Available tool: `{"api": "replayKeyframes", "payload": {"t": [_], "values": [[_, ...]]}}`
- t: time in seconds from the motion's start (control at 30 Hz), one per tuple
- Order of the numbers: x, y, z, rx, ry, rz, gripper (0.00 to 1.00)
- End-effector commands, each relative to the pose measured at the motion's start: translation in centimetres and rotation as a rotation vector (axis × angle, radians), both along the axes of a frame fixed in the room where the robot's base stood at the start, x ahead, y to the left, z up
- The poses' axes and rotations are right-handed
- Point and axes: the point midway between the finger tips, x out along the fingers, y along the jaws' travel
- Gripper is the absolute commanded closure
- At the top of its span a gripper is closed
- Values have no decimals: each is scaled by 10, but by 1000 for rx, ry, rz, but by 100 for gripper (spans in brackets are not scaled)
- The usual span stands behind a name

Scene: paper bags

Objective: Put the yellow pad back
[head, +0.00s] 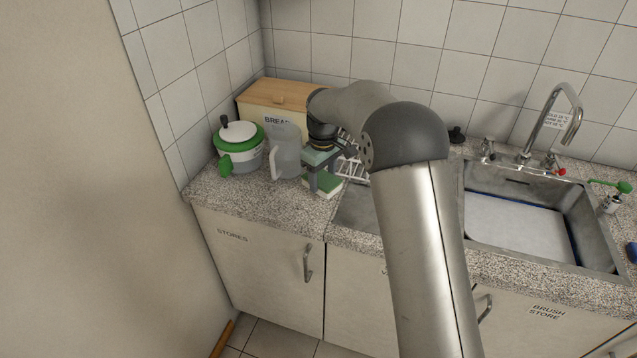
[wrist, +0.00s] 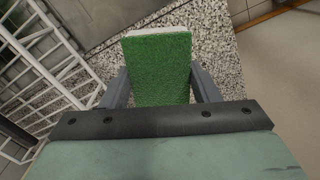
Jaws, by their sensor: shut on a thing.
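My gripper (head: 321,178) points down over the worktop, left of the sink. It is shut on a pad (head: 325,189) with a green top and a pale side. In the wrist view the green face of the pad (wrist: 158,65) fills the space between the two grey fingers, with a white edge at its far end. The pad is at or just above the speckled worktop; I cannot tell if it touches. No clearly yellow pad shows in either view.
A white wire rack (head: 352,168) stands close to my gripper. A clear jug (head: 285,152), a green-and-white pot (head: 238,146) and a wooden-lidded bread bin (head: 272,97) stand to the left. The sink (head: 598,243) is at the right. The worktop's front left is clear.

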Motion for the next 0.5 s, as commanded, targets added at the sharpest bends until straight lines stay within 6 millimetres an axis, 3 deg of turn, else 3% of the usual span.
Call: {"api": "replayKeyframes", "payload": {"t": [0.27,0.5], "values": [[11,11,-18,0,0,0,63],[11,12,-48,1,1,0,63]]}}
